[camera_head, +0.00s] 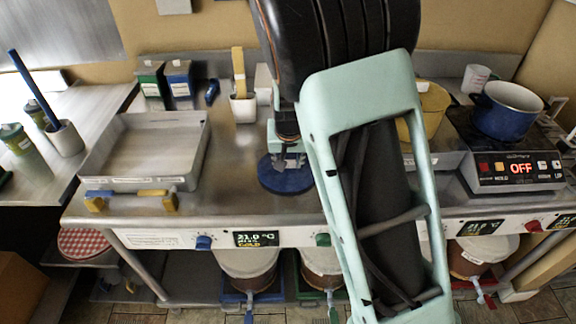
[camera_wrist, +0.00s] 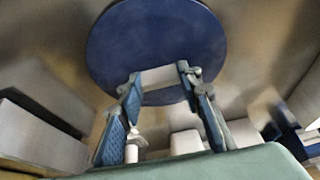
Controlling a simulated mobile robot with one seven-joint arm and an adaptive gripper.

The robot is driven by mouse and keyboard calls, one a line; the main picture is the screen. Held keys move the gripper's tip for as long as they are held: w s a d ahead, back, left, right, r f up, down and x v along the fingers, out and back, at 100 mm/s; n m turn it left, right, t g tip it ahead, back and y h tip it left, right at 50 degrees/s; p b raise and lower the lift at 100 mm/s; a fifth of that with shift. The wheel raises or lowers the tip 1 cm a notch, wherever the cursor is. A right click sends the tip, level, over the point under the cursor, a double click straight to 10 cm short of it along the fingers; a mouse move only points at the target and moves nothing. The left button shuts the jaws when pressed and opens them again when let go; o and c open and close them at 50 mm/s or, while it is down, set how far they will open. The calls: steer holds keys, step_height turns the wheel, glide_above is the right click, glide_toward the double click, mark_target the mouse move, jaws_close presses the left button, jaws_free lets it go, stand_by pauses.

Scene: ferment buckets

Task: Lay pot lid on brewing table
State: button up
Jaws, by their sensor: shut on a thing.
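The pot lid (camera_head: 287,180) is a flat dark blue disc, lying level at or just above the steel top of the brewing table (camera_head: 235,205); I cannot tell whether it touches. My gripper (camera_head: 284,158) is above the lid and shut on it near its middle. In the wrist view the lid (camera_wrist: 155,35) fills the upper middle, and my gripper (camera_wrist: 162,82) closes around a pale grip on it. My arm hides part of the table right of the lid.
An open blue pot (camera_head: 505,112) stands on the hot plate (camera_head: 515,165) at right. A shallow steel tray (camera_head: 140,184) is left of the lid. A white holder (camera_head: 243,107) with a wooden tool stands behind. Bare tabletop lies between tray and lid.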

steer(key=shift+f, duration=0.15)
steer(key=o, duration=1.2)
steer(key=shift+r, duration=0.4)
steer(key=p+v, duration=0.1)
steer(key=v, duration=1)
steer(key=shift+s+r+p, duration=0.25)
steer(key=shift+p, duration=0.1)
steer(key=shift+r, duration=0.1)
